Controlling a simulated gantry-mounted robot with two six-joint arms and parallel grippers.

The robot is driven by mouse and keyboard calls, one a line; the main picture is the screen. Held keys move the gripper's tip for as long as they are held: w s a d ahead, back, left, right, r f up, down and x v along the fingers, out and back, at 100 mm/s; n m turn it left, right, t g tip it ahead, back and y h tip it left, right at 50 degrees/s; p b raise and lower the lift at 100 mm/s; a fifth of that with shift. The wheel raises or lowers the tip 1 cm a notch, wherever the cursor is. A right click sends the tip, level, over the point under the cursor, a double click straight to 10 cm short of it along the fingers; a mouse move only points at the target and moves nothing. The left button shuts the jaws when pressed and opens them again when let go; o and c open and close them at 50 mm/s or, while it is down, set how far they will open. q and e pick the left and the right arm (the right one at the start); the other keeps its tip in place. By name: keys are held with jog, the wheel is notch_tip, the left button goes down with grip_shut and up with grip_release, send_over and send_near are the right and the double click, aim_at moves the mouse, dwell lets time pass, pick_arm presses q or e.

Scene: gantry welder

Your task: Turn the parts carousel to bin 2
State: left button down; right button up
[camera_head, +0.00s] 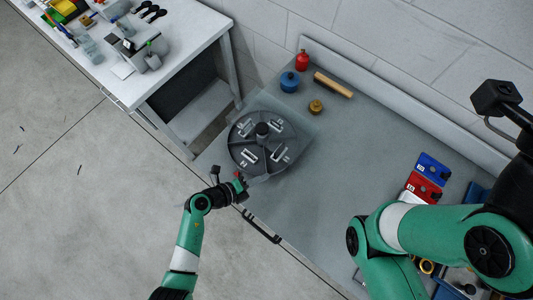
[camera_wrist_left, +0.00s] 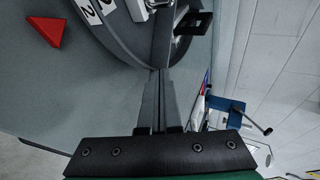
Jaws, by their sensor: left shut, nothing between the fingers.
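The parts carousel (camera_head: 236,153) is a dark grey round tray with a black centre hub (camera_head: 262,130) and dividers, with light metal parts in its compartments. Its rim also shows in the left wrist view (camera_wrist_left: 112,50), with a white label reading 2 (camera_wrist_left: 87,14). A red triangle marker (camera_wrist_left: 45,30) lies on the grey bench beside the rim. My left gripper (camera_head: 240,178) is at the carousel's near edge. In the left wrist view its fingers (camera_wrist_left: 156,74) are shut and empty, with tips over the rim by a divider; contact cannot be told.
Behind the carousel on the bench (camera_head: 335,185) stand a red bottle (camera_head: 302,61), a blue pot (camera_head: 289,82), a brass-coloured item (camera_head: 315,106) and a brush (camera_head: 333,86). Blue and red bins (camera_head: 425,180) are at right. A white table (camera_head: 180,40) stands at left.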

pick_arm(q)
jog(key=s+a+r+p, duration=0.1)
jog(key=s, duration=0.1)
jog(key=s+a+r+p, duration=0.1)
jog(key=r, duration=0.1)
jog(key=s+a+r, duration=0.1)
jog(key=s+a, duration=0.1)
jog(key=shift+s+r+p, duration=0.25)
jog(key=shift+s+p, duration=0.05)
jog(key=shift+p, duration=0.1)
jog(key=shift+s+a+r, duration=0.1)
jog(key=shift+s+a, duration=0.05)
jog(key=shift+s, duration=0.2)
